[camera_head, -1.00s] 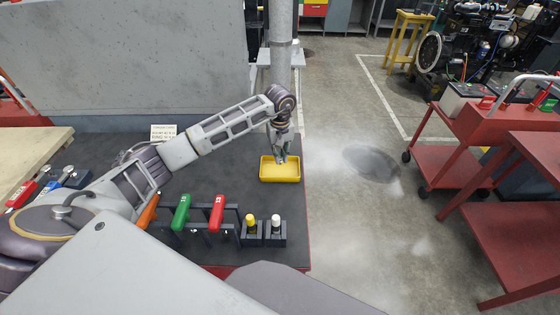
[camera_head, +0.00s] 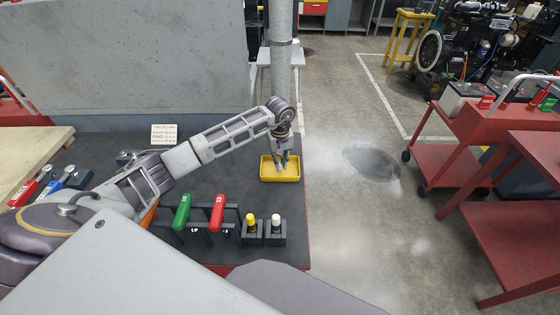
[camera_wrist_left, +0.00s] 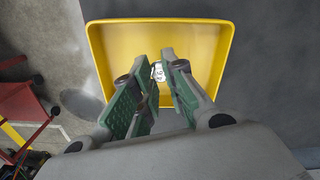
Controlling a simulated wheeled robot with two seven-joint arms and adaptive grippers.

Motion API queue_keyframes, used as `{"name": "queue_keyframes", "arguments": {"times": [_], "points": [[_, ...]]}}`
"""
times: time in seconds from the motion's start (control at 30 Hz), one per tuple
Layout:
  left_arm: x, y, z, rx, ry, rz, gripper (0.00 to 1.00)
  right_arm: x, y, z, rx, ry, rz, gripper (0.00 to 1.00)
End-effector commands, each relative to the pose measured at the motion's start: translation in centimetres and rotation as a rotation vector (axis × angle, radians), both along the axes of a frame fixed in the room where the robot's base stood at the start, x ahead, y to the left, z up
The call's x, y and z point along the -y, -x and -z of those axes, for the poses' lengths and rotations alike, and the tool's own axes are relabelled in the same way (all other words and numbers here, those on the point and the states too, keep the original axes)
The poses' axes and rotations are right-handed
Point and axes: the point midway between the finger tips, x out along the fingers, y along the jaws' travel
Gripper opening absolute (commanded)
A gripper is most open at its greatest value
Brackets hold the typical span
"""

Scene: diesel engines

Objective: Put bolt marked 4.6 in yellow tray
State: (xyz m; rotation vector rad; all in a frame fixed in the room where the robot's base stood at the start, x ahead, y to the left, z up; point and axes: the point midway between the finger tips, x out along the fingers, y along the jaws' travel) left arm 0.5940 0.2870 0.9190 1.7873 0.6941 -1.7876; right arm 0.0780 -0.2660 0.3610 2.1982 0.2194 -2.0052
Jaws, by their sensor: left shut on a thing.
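The yellow tray (camera_head: 280,179) lies near the right edge of the dark tabletop. My left gripper (camera_head: 284,163) points down over it, with its fingertips inside the tray's outline. In the left wrist view the tray (camera_wrist_left: 213,40) fills the space beyond the fingers. There the gripper (camera_wrist_left: 155,62) is shut on a small metal bolt (camera_wrist_left: 158,73), which shows between the fingertips. The marking on the bolt is too small to read, and most of the bolt is hidden. I cannot tell whether it touches the tray floor. My right gripper is out of view.
A rack with a green handle (camera_head: 182,211) and a red handle (camera_head: 218,212) stands in front of the tray. Beside it are a yellow-capped piece (camera_head: 251,222) and a white-capped piece (camera_head: 276,223). A printed card (camera_head: 164,133) stands behind my arm.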

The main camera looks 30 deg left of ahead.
Motion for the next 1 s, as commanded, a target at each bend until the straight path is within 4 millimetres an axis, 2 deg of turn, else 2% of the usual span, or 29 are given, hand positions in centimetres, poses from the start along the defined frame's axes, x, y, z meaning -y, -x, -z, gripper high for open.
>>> {"name": "queue_keyframes", "arguments": {"times": [0.2, 0.23, 0.4, 0.83, 1.0], "points": [[-0.03, -0.03, 0.3, 0.001, -0.001, 0.0, 0.0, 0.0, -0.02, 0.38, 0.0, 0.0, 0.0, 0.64], [-0.02, -0.02, 0.32, 0.001, -0.001, 0.0, 0.15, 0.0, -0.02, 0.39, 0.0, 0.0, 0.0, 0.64], [-0.01, -0.01, 0.24, 0.001, -0.001, 0.0, 0.35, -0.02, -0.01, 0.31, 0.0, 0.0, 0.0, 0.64], [0.01, 0.0, 0.13, 0.0, 0.0, 0.0, 0.35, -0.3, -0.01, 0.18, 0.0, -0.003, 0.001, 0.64], [-0.02, -0.09, -0.54, 0.003, 0.0, 0.0, 0.35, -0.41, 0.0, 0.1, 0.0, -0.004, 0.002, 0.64]]}}
